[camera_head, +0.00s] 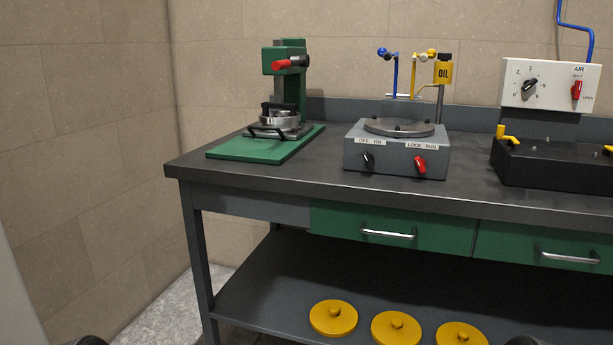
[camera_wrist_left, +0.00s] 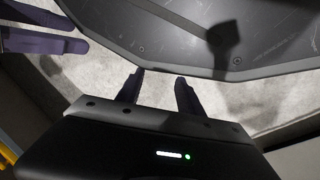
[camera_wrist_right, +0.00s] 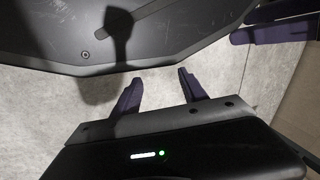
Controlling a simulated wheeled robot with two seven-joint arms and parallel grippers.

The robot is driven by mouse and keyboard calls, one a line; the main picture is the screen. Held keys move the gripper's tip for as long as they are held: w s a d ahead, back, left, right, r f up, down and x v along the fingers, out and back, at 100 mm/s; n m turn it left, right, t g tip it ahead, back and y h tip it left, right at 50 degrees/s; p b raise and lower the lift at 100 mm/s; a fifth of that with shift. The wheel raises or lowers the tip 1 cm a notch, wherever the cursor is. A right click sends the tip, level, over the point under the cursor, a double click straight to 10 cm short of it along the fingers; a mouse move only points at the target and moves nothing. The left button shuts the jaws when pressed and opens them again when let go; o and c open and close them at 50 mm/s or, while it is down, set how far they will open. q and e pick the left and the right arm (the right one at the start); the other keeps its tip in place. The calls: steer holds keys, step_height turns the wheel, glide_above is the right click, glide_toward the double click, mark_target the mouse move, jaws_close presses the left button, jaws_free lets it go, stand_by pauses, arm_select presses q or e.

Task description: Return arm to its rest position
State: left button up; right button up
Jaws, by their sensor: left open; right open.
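My left gripper (camera_wrist_left: 158,88) shows in the left wrist view with its two dark fingers apart and nothing between them. My right gripper (camera_wrist_right: 158,85) shows in the right wrist view, also with its fingers apart and empty. Both grippers point down over the pale floor, beside my own dark base. In the head view only small dark rounded parts show at the bottom edge, and neither gripper's fingers can be seen there. Both grippers are apart from the workbench (camera_head: 330,190).
On the bench stand a green press (camera_head: 290,80) on a green board (camera_head: 228,148), a grey switch box (camera_head: 395,160) and a black air-control unit (camera_head: 550,165). Several yellow discs (camera_head: 333,318) lie on the lower shelf (camera_head: 270,290). Two green drawers (camera_head: 390,228) are shut. Bare floor shows at left.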

arm_select(q)
step_height(320, 180, up, 32)
steer(key=s+d+p, duration=0.1)
steer(key=p, duration=2.9)
steer(key=shift+s+d, duration=0.35)
arm_select(e)
step_height(320, 180, up, 32)
steer(key=s+a, duration=0.1)
steer(key=s, duration=0.1)
steer(key=shift+s+a+f+g, duration=0.15)
steer(key=shift+a+g, duration=0.15)
steer(key=shift+a, duration=0.1)
arm_select(q)
steer(key=shift+f, duration=0.15)
